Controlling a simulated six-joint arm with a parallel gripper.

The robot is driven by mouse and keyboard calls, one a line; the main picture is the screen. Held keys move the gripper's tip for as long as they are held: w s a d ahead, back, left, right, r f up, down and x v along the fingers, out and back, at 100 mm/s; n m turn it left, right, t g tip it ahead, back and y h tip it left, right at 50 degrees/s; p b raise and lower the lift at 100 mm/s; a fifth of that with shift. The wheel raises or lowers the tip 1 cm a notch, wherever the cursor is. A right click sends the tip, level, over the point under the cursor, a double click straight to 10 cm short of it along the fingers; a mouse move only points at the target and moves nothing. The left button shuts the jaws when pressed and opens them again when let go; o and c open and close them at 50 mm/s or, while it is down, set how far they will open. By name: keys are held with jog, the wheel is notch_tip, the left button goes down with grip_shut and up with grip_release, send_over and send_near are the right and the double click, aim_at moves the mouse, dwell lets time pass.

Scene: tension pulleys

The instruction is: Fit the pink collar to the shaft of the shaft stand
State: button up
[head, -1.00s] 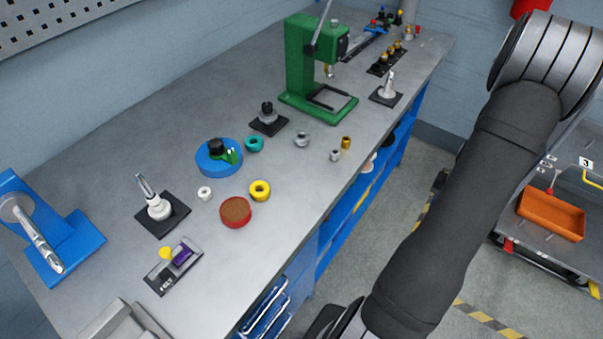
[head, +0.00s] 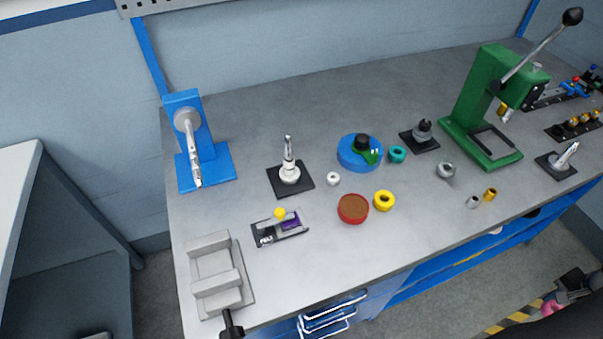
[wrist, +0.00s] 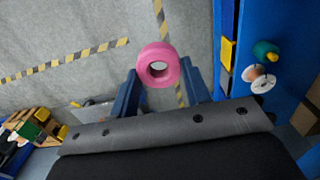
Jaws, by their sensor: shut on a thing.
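The pink collar (wrist: 173,68) is a thick ring with a round hole. It sits between the blue fingertips of my gripper (wrist: 159,76), which is shut on it. In the head view my gripper (head: 563,293) is at the lower right, off the bench's front edge, with the pink collar (head: 550,307) partly hidden at the frame's edge. A blue stand (head: 218,164) at the bench's left carries a silver shaft (head: 193,155) slanting out from its upright. A black-based stand (head: 289,178) with an upright white and silver pin is to its right, far from my gripper.
A grey vise (head: 218,280) is at the bench's front left. A red pot (head: 352,209), a yellow ring (head: 384,201), a white ring (head: 333,179) and a blue round fixture (head: 352,160) stand mid-bench. A green press (head: 470,120) rises at the right.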

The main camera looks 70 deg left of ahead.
dwell(0.3)
jog(key=a+r+n, duration=0.1)
jog(key=a+r, duration=0.4)
jog(key=a, duration=0.2)
jog(key=w+a+r+n, duration=0.1)
jog(key=a+r+n, duration=0.1)
jog(key=a+r, duration=0.4)
jog(key=w+a+r+n, duration=0.1)
jog(key=a+r, duration=0.4)
jog(key=a, duration=0.5)
jog(key=shift+a+r+n, duration=0.15)
jog(key=shift+a+n, duration=0.05)
jog(key=shift+n, duration=0.4)
jog(key=s+a+r+n, duration=0.2)
jog(key=s+a+r, duration=0.3)
jog(key=s+a, duration=0.55)
jog(key=s+a+r+n, duration=0.35)
jog(key=s+a, duration=0.55)
jog(key=a, duration=0.3)
jog(key=s+a+r+n, duration=0.15)
jog(key=s+r, duration=0.25)
jog(key=s, duration=0.7)
jog(key=s+a+r+n, duration=0.1)
jog(key=s+a+r, duration=0.25)
jog(key=s, duration=0.65)
jog(key=s+a+r+n, duration=0.2)
jog(key=s+r, duration=0.3)
jog(key=s, duration=0.6)
jog(key=shift+a+f, duration=0.15)
jog(key=shift+f, duration=3.45)
